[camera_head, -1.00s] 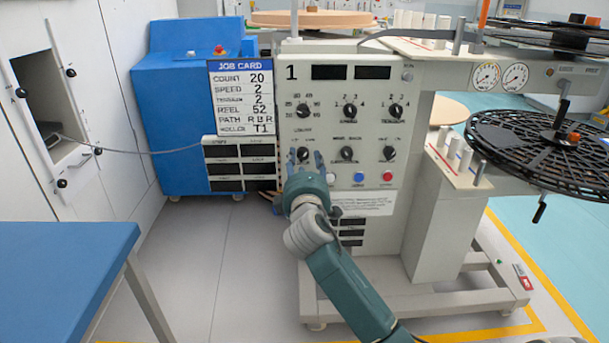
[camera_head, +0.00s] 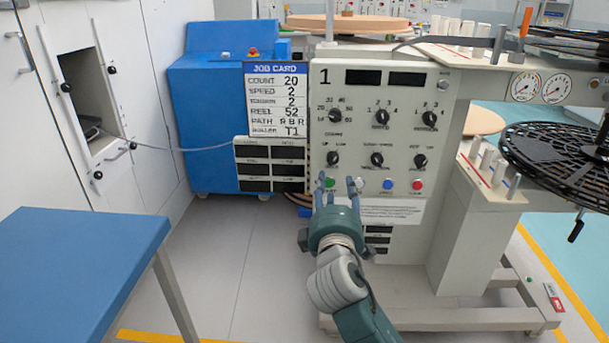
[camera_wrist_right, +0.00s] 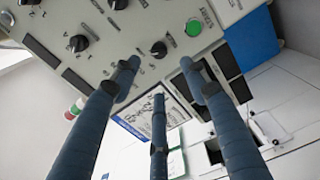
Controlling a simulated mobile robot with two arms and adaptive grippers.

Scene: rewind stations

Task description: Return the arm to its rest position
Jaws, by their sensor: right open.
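My right arm reaches up from the bottom of the head view. Its gripper (camera_head: 339,190) is open and empty, with its fingers spread in front of the lower part of the control panel (camera_head: 396,100) of station 1. The green button (camera_head: 329,183) shows beside the left finger in the head view. In the right wrist view the gripper's blue fingers (camera_wrist_right: 160,95) are apart with nothing between them, and the green button (camera_wrist_right: 194,27) lies beyond their tips. I cannot tell whether any finger touches the panel. My left gripper is not in view.
A job card (camera_head: 277,100) hangs left of the panel, before a blue cabinet (camera_head: 205,120). A blue table (camera_head: 75,260) stands at the lower left. A black reel (camera_head: 560,155) juts out at the right. Grey floor between table and station is clear.

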